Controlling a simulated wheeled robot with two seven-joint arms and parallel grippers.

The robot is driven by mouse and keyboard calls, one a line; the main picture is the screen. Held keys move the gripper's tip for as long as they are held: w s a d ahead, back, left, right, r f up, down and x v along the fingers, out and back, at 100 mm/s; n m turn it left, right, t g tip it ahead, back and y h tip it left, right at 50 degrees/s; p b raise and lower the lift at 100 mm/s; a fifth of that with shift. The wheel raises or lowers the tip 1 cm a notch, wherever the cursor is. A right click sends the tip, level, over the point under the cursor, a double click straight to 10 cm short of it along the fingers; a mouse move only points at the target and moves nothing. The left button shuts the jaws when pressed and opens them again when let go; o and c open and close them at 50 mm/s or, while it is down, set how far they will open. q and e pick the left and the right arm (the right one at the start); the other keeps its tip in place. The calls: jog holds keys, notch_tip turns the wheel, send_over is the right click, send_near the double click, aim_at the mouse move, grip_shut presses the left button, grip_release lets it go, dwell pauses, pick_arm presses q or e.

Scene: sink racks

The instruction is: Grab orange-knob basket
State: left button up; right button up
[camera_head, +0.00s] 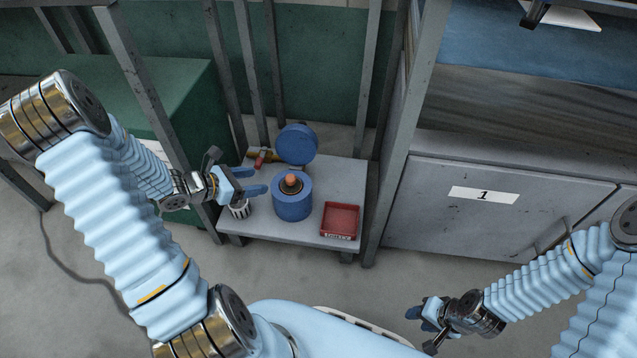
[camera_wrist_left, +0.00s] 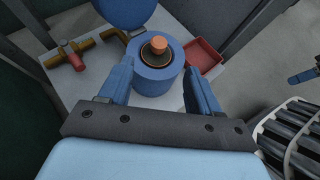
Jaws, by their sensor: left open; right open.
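The orange knob (camera_head: 290,180) tops a dark round piece seated in the open blue pot (camera_head: 292,206) on the low grey shelf. In the left wrist view the knob (camera_wrist_left: 159,45) sits near the middle of the dark piece, inside the rim of the pot (camera_wrist_left: 153,82). The basket body below the knob is hidden in the pot. My left gripper (camera_head: 256,181) is open and empty, just left of the pot; in its wrist view the two blue fingers (camera_wrist_left: 158,72) flank the pot. My right gripper (camera_head: 420,319) is open and empty over the floor at lower right.
The pot's round blue lid (camera_head: 296,145) stands open behind it. A red tray (camera_head: 340,220) lies to its right. A red-handled valve on brass pipe (camera_head: 262,157) is behind left. Grey posts (camera_head: 400,130) frame the shelf.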

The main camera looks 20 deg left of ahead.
aim_at(288, 178)
pick_arm(q)
jog(key=b+x, duration=0.1)
jog(key=x, duration=0.7)
jog(key=shift+w, duration=0.1)
jog(key=x, duration=0.2)
jog(key=b+x, duration=0.1)
jog(key=x, duration=0.1)
jog(key=shift+w+d+f, duration=0.1)
jog(key=shift+f, duration=0.45)
jog(key=shift+w+d+f, duration=0.1)
jog(key=shift+w+d, duration=0.05)
jog(key=shift+w, duration=0.1)
jog(key=shift+c, duration=0.4)
grip_shut()
